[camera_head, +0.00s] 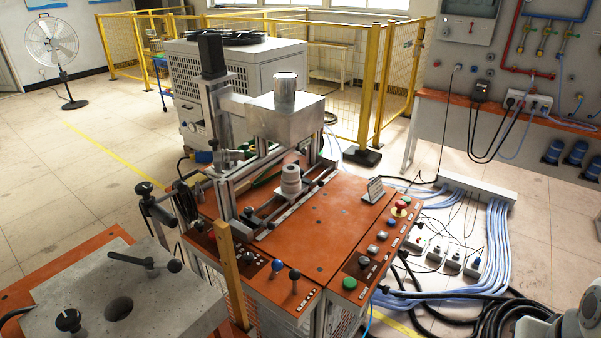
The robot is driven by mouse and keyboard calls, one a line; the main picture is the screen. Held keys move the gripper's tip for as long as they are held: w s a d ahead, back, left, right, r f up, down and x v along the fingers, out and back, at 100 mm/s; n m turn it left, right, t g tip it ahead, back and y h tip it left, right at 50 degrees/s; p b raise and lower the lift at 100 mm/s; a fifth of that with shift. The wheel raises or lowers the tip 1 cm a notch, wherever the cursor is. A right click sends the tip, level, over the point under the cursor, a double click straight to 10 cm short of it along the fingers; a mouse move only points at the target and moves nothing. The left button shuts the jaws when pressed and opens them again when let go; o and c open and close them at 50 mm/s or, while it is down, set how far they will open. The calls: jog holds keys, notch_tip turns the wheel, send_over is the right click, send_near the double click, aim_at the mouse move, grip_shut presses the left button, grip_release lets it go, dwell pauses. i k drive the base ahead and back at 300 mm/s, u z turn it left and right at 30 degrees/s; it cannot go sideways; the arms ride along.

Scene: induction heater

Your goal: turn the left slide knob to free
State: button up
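The heater stand has an orange top (330,222) in the middle of the view. On its front edge are two small upright ball-topped knobs. My gripper is not in view; only a pale rounded part, likely of my arm, shows at the bottom right corner, well away from the knobs.
A yellow-brown post (231,275) stands just left of the knobs. A green button (349,283) and a red emergency stop (399,208) sit to the right. A grey block with black handles (125,300) is at front left. Cables (500,245) cover the floor at right.

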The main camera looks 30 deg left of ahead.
aim_at(248, 210)
jog(key=u, duration=0.55)
jog(key=i, duration=0.8)
jog(key=u, duration=0.5)
jog(key=k, duration=0.85)
jog(key=u, duration=0.25)
jog(key=i, duration=0.85)
jog(key=z, duration=0.1)
